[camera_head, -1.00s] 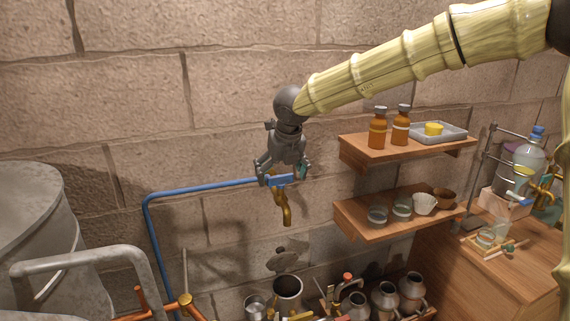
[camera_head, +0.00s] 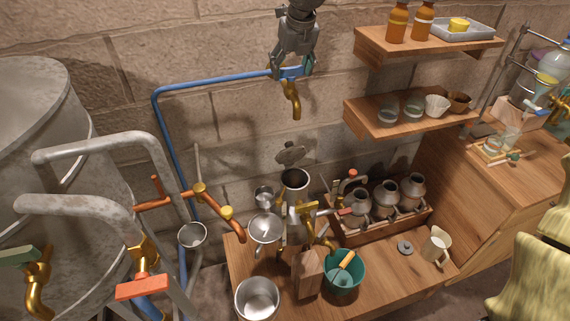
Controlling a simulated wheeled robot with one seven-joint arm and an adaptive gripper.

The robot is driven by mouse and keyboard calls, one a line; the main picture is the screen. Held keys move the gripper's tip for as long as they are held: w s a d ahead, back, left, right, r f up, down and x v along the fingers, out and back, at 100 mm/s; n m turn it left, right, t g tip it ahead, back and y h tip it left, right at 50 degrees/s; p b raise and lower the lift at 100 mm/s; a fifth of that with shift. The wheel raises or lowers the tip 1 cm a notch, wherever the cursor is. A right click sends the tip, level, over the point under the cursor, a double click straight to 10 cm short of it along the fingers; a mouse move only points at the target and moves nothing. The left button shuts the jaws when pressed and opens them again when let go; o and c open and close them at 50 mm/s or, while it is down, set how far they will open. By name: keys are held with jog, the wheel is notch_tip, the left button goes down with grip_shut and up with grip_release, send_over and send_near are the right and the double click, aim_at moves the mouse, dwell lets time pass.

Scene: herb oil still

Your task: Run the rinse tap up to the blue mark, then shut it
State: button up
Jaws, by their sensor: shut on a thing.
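My gripper (camera_head: 292,69) is at the top centre, pointing down at a wall tap fed by a blue pipe. It is shut on the tap's blue handle (camera_head: 291,72), which lies crosswise between the fingers. The tap's brass spout (camera_head: 291,101) hangs below, and I see no stream from it. A steel cylinder (camera_head: 296,185) stands on the bench below the spout, its open top up. I cannot make out a blue mark or any water level in this view.
The blue pipe (camera_head: 213,82) runs left along the wall, then down. Wooden shelves with jars and bowls (camera_head: 421,117) stand right of the tap. A large grey tank (camera_head: 60,140) is at left. The bench (camera_head: 390,292) holds pots, brass taps and a teal bucket (camera_head: 344,277).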

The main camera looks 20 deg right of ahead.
dwell(0.4)
jog(key=shift+r+n+p, duration=0.15)
jog(key=shift+n+p, duration=0.25)
jog(key=shift+p, duration=0.6)
jog(key=shift+d+p, duration=0.1)
jog(key=shift+p, duration=0.2)
jog(key=n+y+p, duration=0.1)
jog(key=n+p, duration=0.1)
jog(key=p, duration=0.2)
jog(key=shift+f+n, duration=0.2)
jog(key=shift+n, duration=0.2)
